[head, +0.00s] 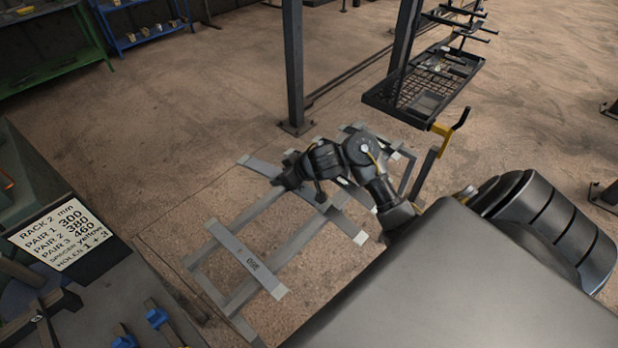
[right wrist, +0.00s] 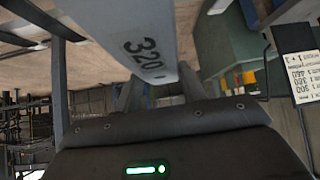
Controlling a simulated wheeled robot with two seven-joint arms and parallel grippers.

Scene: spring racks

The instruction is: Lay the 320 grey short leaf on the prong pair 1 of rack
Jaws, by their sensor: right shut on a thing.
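The 320 grey short leaf (right wrist: 140,38) fills the upper middle of the right wrist view, its "320" label facing the camera. My right gripper (right wrist: 150,95) is shut on it, with a finger on each side of the strip. In the head view my right gripper (head: 283,184) is above the floor frame, and a grey strip end with a pale tip (head: 260,167) sticks out beside it. The arm hides part of the strip there. I cannot make out the rack's prong pair 1 clearly. My left gripper is not in view.
A sign (head: 57,232) at the left reads RACK 2, pair 1 300, pair 2 380, pair 3 460. Another numbered leaf (head: 235,250) lies across the grey floor frame (head: 290,240). A post (head: 294,70) and a black mesh tray (head: 425,88) stand behind. Blue clamps (head: 157,316) are lower left.

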